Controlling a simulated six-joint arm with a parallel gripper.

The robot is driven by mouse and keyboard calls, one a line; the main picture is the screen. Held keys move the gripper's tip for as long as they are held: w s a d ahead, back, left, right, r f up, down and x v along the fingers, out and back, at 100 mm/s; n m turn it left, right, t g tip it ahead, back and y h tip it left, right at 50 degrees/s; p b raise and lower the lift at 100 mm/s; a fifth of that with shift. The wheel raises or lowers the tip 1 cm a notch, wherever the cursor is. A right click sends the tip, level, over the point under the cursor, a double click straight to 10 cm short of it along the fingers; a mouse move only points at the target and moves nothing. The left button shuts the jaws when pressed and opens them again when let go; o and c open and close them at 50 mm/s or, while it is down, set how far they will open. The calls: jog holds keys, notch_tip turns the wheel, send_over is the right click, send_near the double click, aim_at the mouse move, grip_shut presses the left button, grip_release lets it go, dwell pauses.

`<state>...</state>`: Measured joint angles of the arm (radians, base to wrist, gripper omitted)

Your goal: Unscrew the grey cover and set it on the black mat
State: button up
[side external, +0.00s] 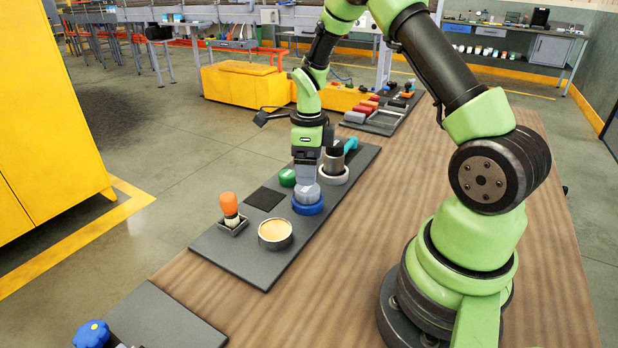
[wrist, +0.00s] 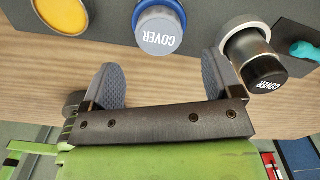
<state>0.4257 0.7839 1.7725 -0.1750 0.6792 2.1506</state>
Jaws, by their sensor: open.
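The grey cover (side external: 306,195) sits upright on a blue ring (side external: 308,208) on the dark board. In the wrist view the grey cover (wrist: 160,32), lettered COVER, lies beyond my fingertips, roughly in line with the gap between them. My gripper (side external: 306,180) points down just above the cover; in the wrist view its two fingers (wrist: 168,72) are spread with nothing between them. Whether a finger touches the cover is unclear in the side view. The black mat (side external: 265,198) is a bare dark square left of the cover.
A black cover (wrist: 265,70) on a white ring stands close to the right finger. A green item (side external: 287,178), a teal item (side external: 350,145), an orange-handled brush (side external: 229,208) and a round tin (side external: 275,234) share the board (side external: 250,263).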

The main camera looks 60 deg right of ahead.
aim_at(309, 188)
notch_tip(309, 188, down, 5)
jog(key=shift+f, duration=0.15)
jog(key=c, duration=1.1)
jog(key=n, duration=0.5)
jog(key=shift+s+a+n, duration=0.1)
jog(key=shift+n, duration=1.2)
jog(key=n, duration=0.7)
jog(key=shift+a+f, duration=0.1)
